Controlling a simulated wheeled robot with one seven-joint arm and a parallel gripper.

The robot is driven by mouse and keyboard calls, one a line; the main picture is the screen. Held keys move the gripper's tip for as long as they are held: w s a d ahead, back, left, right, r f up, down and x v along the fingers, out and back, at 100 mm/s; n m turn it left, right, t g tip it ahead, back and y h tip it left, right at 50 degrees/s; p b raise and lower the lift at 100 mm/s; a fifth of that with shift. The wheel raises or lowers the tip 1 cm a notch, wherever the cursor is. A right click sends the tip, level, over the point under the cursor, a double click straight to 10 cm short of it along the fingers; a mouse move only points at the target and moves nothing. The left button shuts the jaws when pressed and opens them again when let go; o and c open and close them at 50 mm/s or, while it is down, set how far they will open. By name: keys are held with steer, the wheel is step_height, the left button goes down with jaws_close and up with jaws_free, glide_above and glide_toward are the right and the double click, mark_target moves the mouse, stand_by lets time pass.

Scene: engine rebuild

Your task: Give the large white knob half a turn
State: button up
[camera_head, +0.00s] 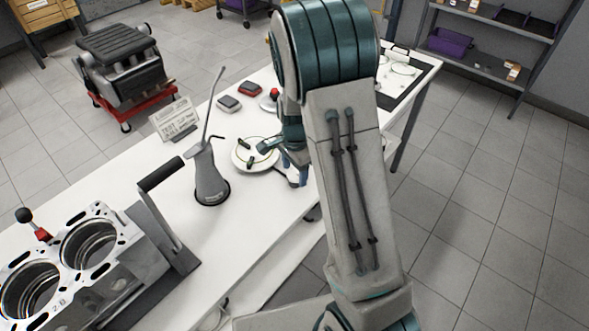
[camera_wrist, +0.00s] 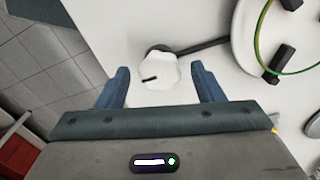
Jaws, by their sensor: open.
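The large white knob (camera_wrist: 162,70) shows in the wrist view as a lobed white shape with a short black mark at its lower left. My gripper (camera_wrist: 160,74) is open, with one blue finger to the left of the knob and one to the right. A gap shows between the knob and each finger. I cannot tell how far above or below the knob's height the fingertips are. In the head view my gripper (camera_head: 298,174) is over the white table (camera_head: 240,225), right of the round plate.
A dark bar (camera_wrist: 205,45) runs beside the knob towards a white plate (camera_wrist: 246,50) holding a green-yellow ring and black clips. A grey oil can (camera_head: 208,178) with a tall spout stands left of the plate. An engine block (camera_head: 75,270) fills the near left.

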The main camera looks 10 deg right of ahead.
steer(key=shift+f, duration=0.1)
steer(key=c, duration=1)
steer(key=shift+n, duration=0.3)
